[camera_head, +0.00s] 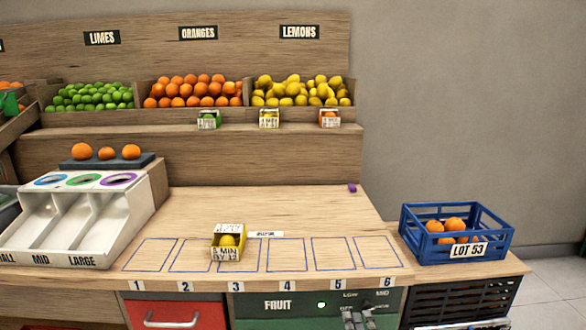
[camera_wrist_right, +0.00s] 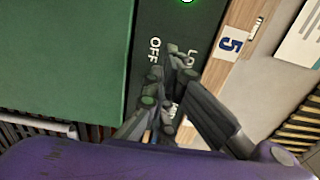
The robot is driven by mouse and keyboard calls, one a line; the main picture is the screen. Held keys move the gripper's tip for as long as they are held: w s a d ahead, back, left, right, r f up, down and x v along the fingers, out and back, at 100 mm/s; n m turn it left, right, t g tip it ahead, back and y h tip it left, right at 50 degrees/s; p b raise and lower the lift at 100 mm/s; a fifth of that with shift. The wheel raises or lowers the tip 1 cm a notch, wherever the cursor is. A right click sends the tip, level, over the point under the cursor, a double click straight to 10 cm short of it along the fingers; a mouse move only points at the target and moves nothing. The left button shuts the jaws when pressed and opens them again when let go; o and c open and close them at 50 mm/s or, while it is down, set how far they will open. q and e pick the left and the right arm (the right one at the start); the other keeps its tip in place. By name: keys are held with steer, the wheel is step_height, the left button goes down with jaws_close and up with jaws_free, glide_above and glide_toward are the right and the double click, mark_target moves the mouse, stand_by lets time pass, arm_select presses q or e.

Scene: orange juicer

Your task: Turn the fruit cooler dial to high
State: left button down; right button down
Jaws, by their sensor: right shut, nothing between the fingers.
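The green fruit cooler (camera_head: 280,323), labelled FRUIT, stands under the counter front. Its dark control strip (camera_head: 285,304) has a lit green light (camera_head: 322,305) and the words OFF, LOW and MID; the LOW and OFF words also show on the strip in the right wrist view (camera_wrist_right: 152,25). My right gripper (camera_head: 357,316) is shut and empty, in front of the strip at the dial's place. In the right wrist view its fingers (camera_wrist_right: 165,85) lie over the area beside OFF and LOW. The dial is hidden behind them, so its setting and any contact cannot be told. My left gripper is out of view.
The counter has numbered squares, with a yellow box (camera_head: 228,243) marked 5 MIN on it. A red drawer (camera_head: 172,314) is left of the cooler. A blue crate (camera_head: 411,230) of oranges stands at right, above a dark slatted crate (camera_head: 462,300).

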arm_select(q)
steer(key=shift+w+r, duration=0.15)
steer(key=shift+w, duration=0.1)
arm_select(e)
steer(key=shift+w+r, duration=0.15)
steer(key=shift+w, duration=0.05)
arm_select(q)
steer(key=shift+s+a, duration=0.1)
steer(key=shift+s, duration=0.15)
arm_select(e)
steer(key=shift+d+r, duration=0.2)
steer(key=shift+d, duration=0.15)
arm_select(q)
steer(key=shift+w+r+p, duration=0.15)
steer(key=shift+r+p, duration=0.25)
steer(key=shift+p, duration=0.2)
arm_select(e)
steer(key=shift+w+r, duration=0.1)
steer(key=shift+r, duration=0.4)
arm_select(q)
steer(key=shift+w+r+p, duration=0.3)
steer(key=shift+p, duration=0.05)
arm_select(e)
steer(key=shift+w+d+r, duration=0.1)
steer(key=shift+r, duration=0.05)
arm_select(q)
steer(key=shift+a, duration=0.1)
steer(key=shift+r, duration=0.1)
